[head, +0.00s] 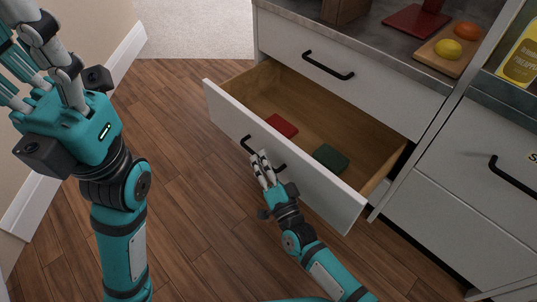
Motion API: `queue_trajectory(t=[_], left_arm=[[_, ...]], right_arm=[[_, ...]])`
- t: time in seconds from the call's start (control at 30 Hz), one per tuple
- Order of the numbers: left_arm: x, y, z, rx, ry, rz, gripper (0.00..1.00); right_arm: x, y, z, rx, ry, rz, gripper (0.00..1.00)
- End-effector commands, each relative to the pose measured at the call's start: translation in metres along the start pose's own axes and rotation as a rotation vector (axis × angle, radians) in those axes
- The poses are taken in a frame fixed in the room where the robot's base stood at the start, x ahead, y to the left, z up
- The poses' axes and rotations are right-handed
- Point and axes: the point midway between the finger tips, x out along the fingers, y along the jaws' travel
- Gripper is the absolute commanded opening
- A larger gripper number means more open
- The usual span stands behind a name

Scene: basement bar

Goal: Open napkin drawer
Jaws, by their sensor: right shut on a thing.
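The napkin drawer (224,104) is pulled well out from the white cabinet, below a closed drawer. A red folded napkin (281,125) and a dark green folded napkin (330,158) lie inside it on the wooden bottom. My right gripper (261,158) is at the drawer's front, shut on its black bar handle (247,146); its fingers hide part of the handle. My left gripper (42,50) is raised at the upper left, away from the drawer, and its fingertips run out near the picture's edge.
The closed upper drawer has a black handle (328,66). On the counter, a wooden board (440,62) holds a lemon (447,49) and an orange (467,31). Another cabinet front with a handle (511,176) stands at right. The wooden floor (180,200) left of the drawer is clear.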

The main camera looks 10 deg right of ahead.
Motion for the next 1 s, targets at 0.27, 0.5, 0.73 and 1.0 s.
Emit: queue_trajectory(t=[0.27,0.5,0.73,1.0], left_arm=[[0.000,0.000,0.000,0.000,0.000,0.000,0.40],[0.000,0.000,0.000,-0.001,-0.001,0.000,0.40],[0.000,0.000,0.000,0.000,-0.002,0.001,0.40],[0.000,0.000,0.000,0.000,-0.001,0.001,0.40]], right_arm=[[-0.001,0.001,0.000,0.000,0.000,0.002,0.00],[-0.001,0.001,0.000,0.000,0.000,0.002,0.34],[-0.001,0.001,0.000,0.000,0.000,0.001,0.34],[-0.034,0.002,0.001,0.000,-0.002,0.004,0.34]])
